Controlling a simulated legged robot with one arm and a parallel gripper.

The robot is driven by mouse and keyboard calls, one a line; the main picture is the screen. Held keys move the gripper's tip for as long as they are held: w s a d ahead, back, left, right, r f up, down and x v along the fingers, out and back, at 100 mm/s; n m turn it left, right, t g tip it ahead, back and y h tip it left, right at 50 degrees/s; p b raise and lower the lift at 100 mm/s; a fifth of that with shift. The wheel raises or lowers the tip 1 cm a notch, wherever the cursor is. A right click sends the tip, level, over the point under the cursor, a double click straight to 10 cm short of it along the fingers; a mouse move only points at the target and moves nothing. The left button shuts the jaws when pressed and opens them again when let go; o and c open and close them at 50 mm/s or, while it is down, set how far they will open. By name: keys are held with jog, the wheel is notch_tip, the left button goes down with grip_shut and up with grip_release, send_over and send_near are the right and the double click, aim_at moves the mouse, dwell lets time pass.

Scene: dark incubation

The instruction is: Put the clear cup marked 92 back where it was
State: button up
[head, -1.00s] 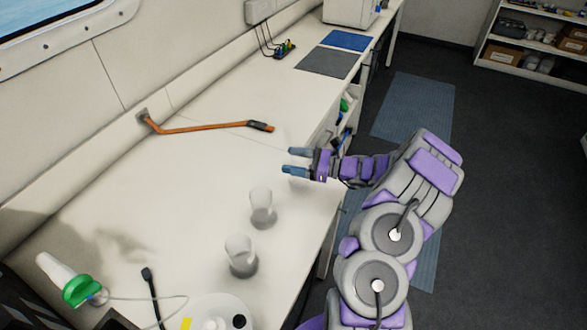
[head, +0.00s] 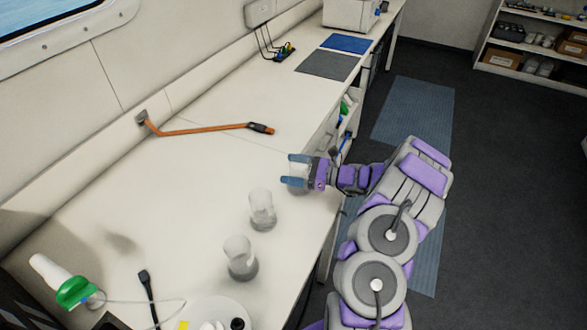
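Two clear cups stand upright on the white bench: one (head: 262,210) nearer my gripper and one (head: 240,259) a little closer to the camera. I cannot read a 92 on either. My gripper (head: 291,169) is beyond and to the right of both cups, near the bench's right edge. Its blue fingers are apart, pointing left.
An orange bar (head: 200,130) lies farther back on the bench. A green-and-white bottle (head: 72,288), a black cable end (head: 146,283) and a round white device (head: 215,312) are at the near left. Grey (head: 328,65) and blue (head: 349,42) mats lie at the far end. Mid-bench is clear.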

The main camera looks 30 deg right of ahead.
jog(key=shift+o, duration=0.4)
jog(key=shift+s+d+r, duration=0.1)
jog(key=shift+d+r, duration=0.05)
jog(key=p+v, duration=0.2)
jog(key=v, duration=0.8)
jog(key=shift+s+d, duration=0.15)
jog(key=shift+d, duration=0.1)
jog(key=shift+s+d, duration=0.35)
jog(key=shift+s, duration=0.05)
